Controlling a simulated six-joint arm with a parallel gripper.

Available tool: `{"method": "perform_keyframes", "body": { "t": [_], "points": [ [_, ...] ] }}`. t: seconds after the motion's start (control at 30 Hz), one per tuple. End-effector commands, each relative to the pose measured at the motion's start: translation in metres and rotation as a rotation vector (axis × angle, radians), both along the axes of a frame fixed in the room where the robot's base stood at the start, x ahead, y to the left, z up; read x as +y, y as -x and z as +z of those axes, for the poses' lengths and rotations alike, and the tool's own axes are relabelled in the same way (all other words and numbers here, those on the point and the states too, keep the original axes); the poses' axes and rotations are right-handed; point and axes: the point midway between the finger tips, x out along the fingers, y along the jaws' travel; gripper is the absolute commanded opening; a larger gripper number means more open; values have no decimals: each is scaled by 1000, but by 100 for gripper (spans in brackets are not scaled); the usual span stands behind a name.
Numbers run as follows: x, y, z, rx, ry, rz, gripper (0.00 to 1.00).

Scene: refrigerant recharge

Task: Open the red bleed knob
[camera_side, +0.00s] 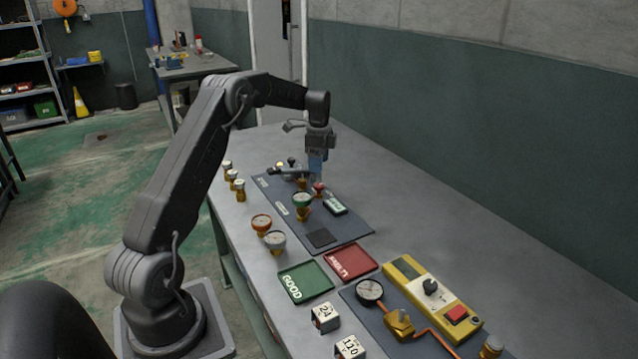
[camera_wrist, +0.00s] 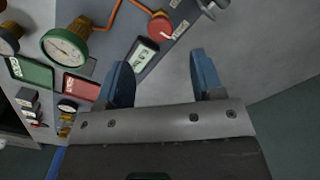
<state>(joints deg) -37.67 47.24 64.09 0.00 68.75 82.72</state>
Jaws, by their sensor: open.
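The red bleed knob (camera_side: 319,186) sits on the dark mat at the far part of the bench, just below my gripper (camera_side: 316,172). The gripper points down with its blue fingers close above the knob; from the side I cannot tell if they touch it.
A green-rimmed gauge (camera_side: 302,200) and a small digital display (camera_side: 335,207) stand close to the knob. Nearer are a red tray (camera_side: 351,262), a green tray (camera_side: 305,282) and a yellow control box (camera_side: 432,295). The bench's right side is bare.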

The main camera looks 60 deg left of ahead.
Motion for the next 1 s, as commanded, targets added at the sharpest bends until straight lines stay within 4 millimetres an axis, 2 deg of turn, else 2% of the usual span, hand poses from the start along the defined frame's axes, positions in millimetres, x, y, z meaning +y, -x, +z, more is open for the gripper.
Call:
{"method": "perform_keyframes", "body": {
  "t": [0.03, 0.2, 0.4, 0.8, 1.0],
  "points": [
    [0, 0, -12, 2, 2, 0, 61],
    [-1, 0, -44, 2, 2, 0, 61],
    [0, 0, -68, 1, 1, 1, 61],
    [0, 0, -75, -1, -1, 1, 61],
    [0, 0, -75, -1, -1, 1, 43]
  ]
}}
